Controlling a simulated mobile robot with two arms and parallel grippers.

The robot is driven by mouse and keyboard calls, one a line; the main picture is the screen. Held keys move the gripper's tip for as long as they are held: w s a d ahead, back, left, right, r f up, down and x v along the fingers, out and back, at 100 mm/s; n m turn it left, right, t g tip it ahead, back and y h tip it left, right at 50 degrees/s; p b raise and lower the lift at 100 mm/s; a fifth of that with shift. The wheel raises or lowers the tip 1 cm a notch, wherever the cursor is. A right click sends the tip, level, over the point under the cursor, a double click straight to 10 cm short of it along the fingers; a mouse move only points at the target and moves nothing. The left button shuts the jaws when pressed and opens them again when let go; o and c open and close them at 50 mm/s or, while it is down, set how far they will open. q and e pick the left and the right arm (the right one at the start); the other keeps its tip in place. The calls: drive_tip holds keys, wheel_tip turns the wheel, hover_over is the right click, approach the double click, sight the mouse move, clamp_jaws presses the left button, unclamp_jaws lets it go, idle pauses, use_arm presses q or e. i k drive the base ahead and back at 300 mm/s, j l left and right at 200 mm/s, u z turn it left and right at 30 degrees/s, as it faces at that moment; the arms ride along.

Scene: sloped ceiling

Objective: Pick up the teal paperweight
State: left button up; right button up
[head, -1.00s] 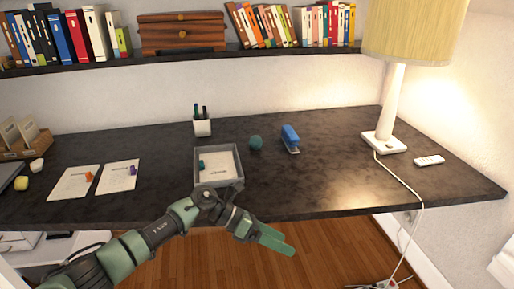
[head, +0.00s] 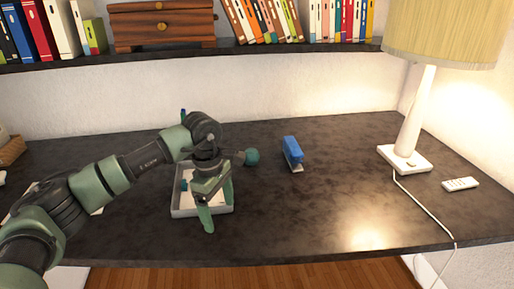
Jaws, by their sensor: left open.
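The teal paperweight (head: 251,157), a small round ball, sits on the dark desk just right of my left wrist and left of the blue stapler. My left gripper (head: 216,205) is open and points down over the grey tray (head: 184,211), left of and nearer than the paperweight. Nothing shows between its fingers. The arm hides part of the tray and most of the pen cup behind it. My right gripper is not in view.
A blue stapler (head: 292,153) stands right of the paperweight. A lamp (head: 405,158) with a trailing cord and a white remote (head: 460,184) are farther right. The shelf (head: 240,50) with books and a wooden box (head: 162,27) runs above. The desk's front middle is clear.

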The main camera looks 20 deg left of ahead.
sight(253, 156)
drive_tip(key=i, duration=1.25)
